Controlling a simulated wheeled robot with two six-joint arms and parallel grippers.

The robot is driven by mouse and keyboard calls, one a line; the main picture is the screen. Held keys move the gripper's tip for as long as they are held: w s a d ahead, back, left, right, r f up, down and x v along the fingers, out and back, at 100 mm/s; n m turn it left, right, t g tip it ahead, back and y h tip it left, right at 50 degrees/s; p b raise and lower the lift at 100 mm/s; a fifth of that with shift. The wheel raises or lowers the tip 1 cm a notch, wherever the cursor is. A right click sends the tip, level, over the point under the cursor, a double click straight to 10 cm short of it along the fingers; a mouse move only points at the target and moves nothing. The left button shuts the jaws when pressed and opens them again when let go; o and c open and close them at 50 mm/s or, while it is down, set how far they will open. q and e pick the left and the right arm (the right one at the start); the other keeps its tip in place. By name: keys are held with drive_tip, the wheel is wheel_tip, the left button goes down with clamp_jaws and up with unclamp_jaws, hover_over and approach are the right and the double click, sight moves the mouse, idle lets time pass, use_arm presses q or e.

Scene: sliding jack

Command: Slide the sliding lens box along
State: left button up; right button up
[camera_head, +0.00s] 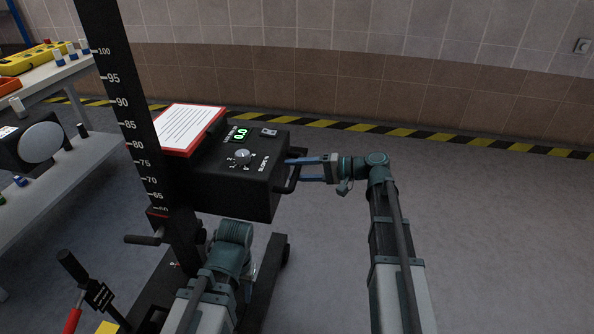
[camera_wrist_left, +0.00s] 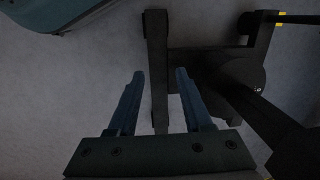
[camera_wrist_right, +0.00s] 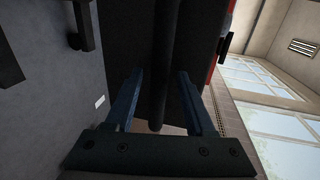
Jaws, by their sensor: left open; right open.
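The sliding lens box (camera_head: 235,185) is black, with a knob and a green display reading 0.0. It sits on the upright black column (camera_head: 125,110) marked with a number scale. A dark handle (camera_head: 293,185) sticks out of its right side. My right gripper (camera_head: 292,170) is at this handle, and in the right wrist view its open fingers (camera_wrist_right: 160,72) have the dark handle bar (camera_wrist_right: 160,100) between them, without clear contact. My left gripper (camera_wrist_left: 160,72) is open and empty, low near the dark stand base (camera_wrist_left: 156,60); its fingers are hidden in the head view.
A white sheet on a red-edged board (camera_head: 185,130) lies behind the box's top. A crank (camera_head: 147,239) and a red-gripped lever (camera_head: 73,318) are at the lower left. A workbench (camera_head: 60,165) with items stands at left. The floor at right is clear.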

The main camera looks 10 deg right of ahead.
drive_tip(key=p+v, duration=0.2)
drive_tip(key=v, duration=1.1)
drive_tip(key=shift+s+d+p, duration=0.15)
drive_tip(key=shift+d+p, duration=0.25)
drive_tip(key=s+a+f+n+g+h, duration=0.1)
drive_tip(key=s+a+f+g+h, duration=0.1)
drive_tip(key=s+a+f, duration=0.3)
drive_tip(key=s+a+f+n+g+h+p, duration=0.1)
drive_tip(key=a+f+n+g+h, duration=0.1)
drive_tip(key=a, duration=0.5)
drive_tip(key=s+a+f+n+g+h, duration=0.1)
drive_tip(key=s+a+f+g+h, duration=0.15)
drive_tip(key=a+f, duration=0.2)
drive_tip(key=s+a+f+n+h+p, duration=0.25)
drive_tip(key=s+a+n+h, duration=0.2)
drive_tip(key=s+h, duration=0.55)
wheel_tip(320, 180, up, 37)
drive_tip(key=p, duration=3.7)
drive_tip(key=shift+s+d+r+y, duration=0.2)
drive_tip(key=shift+s+d+y, duration=0.15)
drive_tip(key=shift+y, duration=0.1)
